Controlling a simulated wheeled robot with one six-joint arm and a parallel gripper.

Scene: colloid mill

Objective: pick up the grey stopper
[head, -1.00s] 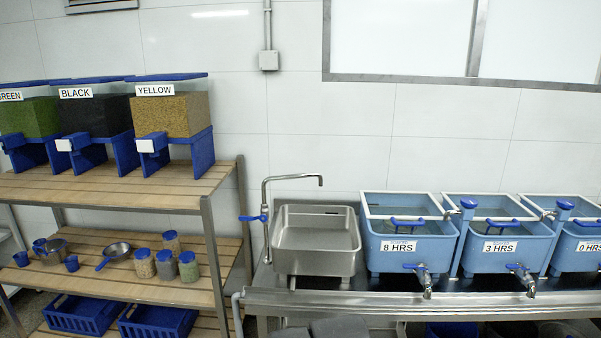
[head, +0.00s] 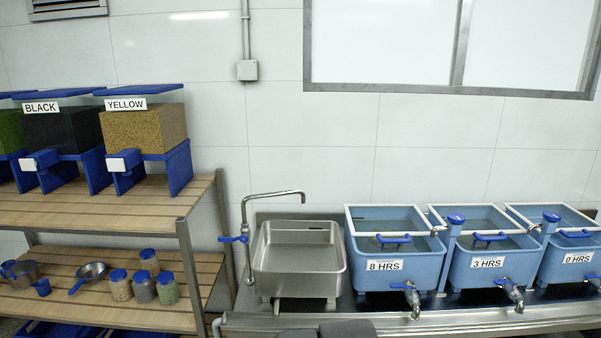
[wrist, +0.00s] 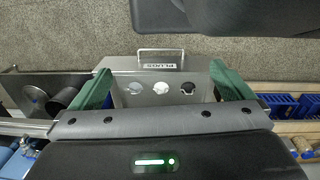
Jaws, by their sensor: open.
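In the wrist view, a metal box (wrist: 126,65) with a wire handle carries a label that reads PLUGS upside down. The head view shows neither the box nor the fingers.
A steel sink (head: 298,262) and blue tanks labelled 8 HRS (head: 400,285), 3 HRS (head: 490,285) and 0 HRS (head: 575,280) stand on the steel counter (head: 450,325). A wooden shelf (head: 120,205) with dispensers and jars stands left. Speckled floor (wrist: 60,30) shows in the wrist view.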

